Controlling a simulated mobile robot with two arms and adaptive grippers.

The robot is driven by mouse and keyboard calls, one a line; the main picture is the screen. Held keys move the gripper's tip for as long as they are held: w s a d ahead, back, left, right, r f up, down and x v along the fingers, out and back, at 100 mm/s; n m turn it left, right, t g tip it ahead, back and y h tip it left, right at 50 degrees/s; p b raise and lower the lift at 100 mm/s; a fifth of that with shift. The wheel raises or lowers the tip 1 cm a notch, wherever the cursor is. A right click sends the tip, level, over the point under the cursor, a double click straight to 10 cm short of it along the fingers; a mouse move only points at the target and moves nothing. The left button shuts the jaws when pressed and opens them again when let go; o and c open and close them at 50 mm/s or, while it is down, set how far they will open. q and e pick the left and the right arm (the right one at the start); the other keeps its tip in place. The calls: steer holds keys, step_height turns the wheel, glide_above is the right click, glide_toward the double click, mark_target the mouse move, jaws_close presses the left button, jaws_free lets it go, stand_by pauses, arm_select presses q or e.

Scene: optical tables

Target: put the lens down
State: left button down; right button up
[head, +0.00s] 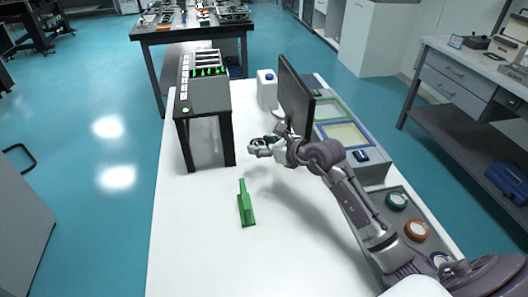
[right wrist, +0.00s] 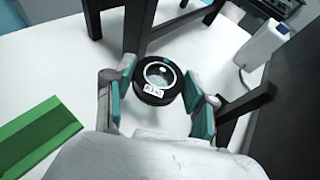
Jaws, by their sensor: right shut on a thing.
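The lens (right wrist: 159,77) is a round clear glass in a black ring mount with small white labels, seen in the right wrist view. My right gripper (head: 257,148) is shut on it, with teal-padded fingers on either side of the ring. In the head view the gripper is over the white table (head: 190,240), just right of the black stand, and the lens is too small to make out clearly. I cannot tell how far the lens is above the table. My left gripper is not in view.
A black stand (head: 205,97) with green-marked slots is left of my gripper. A green angled piece (head: 246,207) lies nearer on the table. A monitor (head: 296,95), a white bottle (head: 267,88) and a grey tray with round colored items (head: 408,216) are along the right. The front left table is clear.

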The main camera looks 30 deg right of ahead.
glide_above(263, 175)
step_height(263, 175, down, 5)
steer(key=shift+d+r, duration=0.1)
steer(key=shift+r, duration=0.1)
steer(key=shift+f, duration=2.2)
steer(key=shift+f, duration=0.15)
steer(key=o, duration=1.2)
steer(key=shift+c, duration=0.2)
